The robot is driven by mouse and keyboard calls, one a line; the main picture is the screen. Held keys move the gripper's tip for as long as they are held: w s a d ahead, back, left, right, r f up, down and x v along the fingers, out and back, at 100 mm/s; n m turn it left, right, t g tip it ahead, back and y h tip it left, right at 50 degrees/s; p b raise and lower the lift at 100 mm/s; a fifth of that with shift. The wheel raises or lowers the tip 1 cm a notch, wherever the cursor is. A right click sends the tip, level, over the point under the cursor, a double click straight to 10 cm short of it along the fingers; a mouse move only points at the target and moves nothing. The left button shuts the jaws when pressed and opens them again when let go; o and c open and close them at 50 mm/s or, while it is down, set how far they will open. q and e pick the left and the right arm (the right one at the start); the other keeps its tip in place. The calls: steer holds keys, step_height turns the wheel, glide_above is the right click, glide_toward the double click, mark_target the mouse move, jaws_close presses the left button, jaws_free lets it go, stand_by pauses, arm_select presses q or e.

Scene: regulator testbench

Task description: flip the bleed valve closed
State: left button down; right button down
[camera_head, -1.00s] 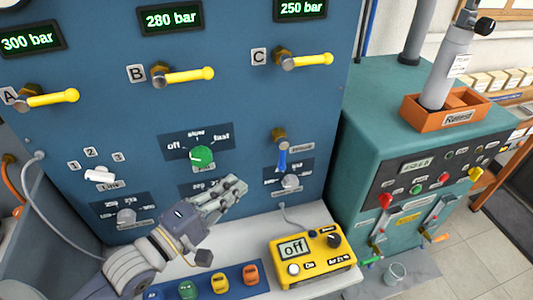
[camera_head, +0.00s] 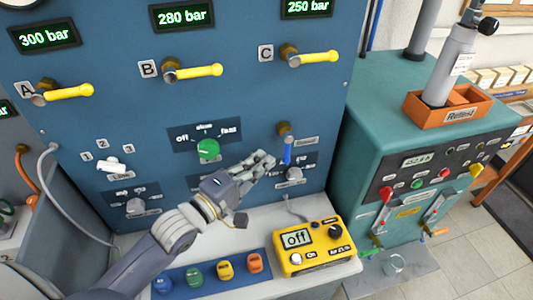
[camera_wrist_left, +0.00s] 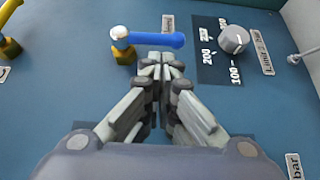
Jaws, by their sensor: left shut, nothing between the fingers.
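The bleed valve is a small lever with a blue handle (camera_head: 287,150) on the blue panel, under its brass fitting (camera_head: 284,128). In the head view the handle hangs downward. In the left wrist view the blue handle (camera_wrist_left: 160,40) lies across the picture, just beyond my fingertips. My left gripper (camera_head: 269,158) is shut and empty, with its fingertips just left of the handle. It also shows in the left wrist view (camera_wrist_left: 160,60). I cannot tell whether the fingertips touch the handle. My right gripper is not in view.
A grey knob (camera_head: 295,175) sits just below the lever. A green knob (camera_head: 208,149) is to the left, and yellow levers (camera_head: 313,58) are above. A yellow meter (camera_head: 311,246) stands on the white bench below. A teal cabinet (camera_head: 385,120) stands at the right.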

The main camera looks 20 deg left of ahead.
arm_select(q)
steer(key=shift+x, duration=1.15)
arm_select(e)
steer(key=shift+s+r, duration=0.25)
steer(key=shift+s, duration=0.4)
arm_select(q)
steer(key=shift+f, duration=0.1)
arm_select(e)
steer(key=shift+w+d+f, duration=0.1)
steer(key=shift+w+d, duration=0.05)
arm_select(q)
steer(key=shift+w+d+f+t+b, duration=0.15)
steer(key=shift+t+b, duration=0.15)
steer(key=shift+b, duration=0.2)
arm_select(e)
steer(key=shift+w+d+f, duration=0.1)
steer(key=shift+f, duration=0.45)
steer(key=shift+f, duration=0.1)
